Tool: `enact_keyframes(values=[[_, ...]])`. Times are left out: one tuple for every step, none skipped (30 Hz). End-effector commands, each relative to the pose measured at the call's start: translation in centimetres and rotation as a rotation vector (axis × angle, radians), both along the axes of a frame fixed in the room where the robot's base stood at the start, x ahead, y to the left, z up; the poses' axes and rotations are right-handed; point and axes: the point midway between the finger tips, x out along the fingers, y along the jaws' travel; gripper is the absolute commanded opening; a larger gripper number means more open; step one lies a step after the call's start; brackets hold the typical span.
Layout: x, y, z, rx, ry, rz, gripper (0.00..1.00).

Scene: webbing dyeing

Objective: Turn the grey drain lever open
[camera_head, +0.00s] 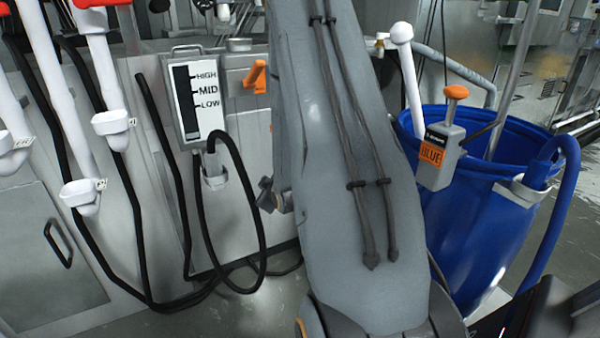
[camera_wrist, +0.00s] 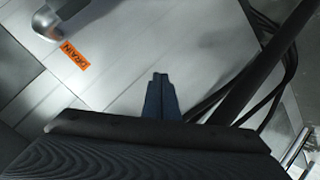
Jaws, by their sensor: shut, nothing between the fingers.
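A grey, rounded metal part (camera_wrist: 48,22), which looks like the drain lever, is at the top left of the wrist view, cut off by the frame's edge. An orange DRAIN label (camera_wrist: 75,57) is on the pale metal panel just below it. My gripper (camera_wrist: 160,77) is shut and empty over the panel, to the right of and below the lever and apart from it. In the head view a small grey fitting (camera_head: 267,196) shows on the machine's front beside my arm; I cannot tell if it is the lever. My gripper is hidden there.
A blue barrel (camera_head: 470,220) with a BLUE-labelled grey box (camera_head: 438,158) stands right of my arm. Black hoses (camera_head: 258,215) loop in front of the machine. A level gauge (camera_head: 193,100) and an orange handle (camera_head: 256,77) are above. Dark tubes (camera_wrist: 265,75) run right of my gripper.

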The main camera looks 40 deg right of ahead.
Motion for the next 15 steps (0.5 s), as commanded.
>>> enact_keyframes(values=[[-0.9, -2.7, -0.8, -0.042, -0.036, -0.019, 0.00], [-1.2, -3.9, -0.9, -0.073, -0.063, -0.023, 0.00], [-1.8, -5.4, -1.0, -0.112, -0.095, -0.031, 0.00], [-2.2, -6.4, -1.1, -0.138, -0.116, -0.036, 0.00], [-2.6, -7.3, -1.1, -0.164, -0.136, -0.042, 0.00], [-3.1, -8.3, -1.1, -0.192, -0.158, -0.048, 0.00], [-3.5, -8.8, -1.1, -0.211, -0.173, -0.053, 0.00], [-3.8, -9.4, -1.1, -0.227, -0.185, -0.059, 0.00], [-4.2, -9.9, -1.1, -0.246, -0.199, -0.062, 0.00], [-4.4, -10.2, -1.1, -0.255, -0.207, -0.067, 0.00], [-4.6, -10.5, -1.1, -0.264, -0.213, -0.068, 0.00], [-4.6, -10.7, -1.0, -0.274, -0.220, -0.070, 0.00], [-4.5, -10.9, -1.0, -0.278, -0.223, -0.070, 0.00], [-4.4, -11.0, -1.1, -0.281, -0.225, -0.071, 0.00], [-4.1, -11.1, -1.1, -0.282, -0.226, -0.070, 0.00]])
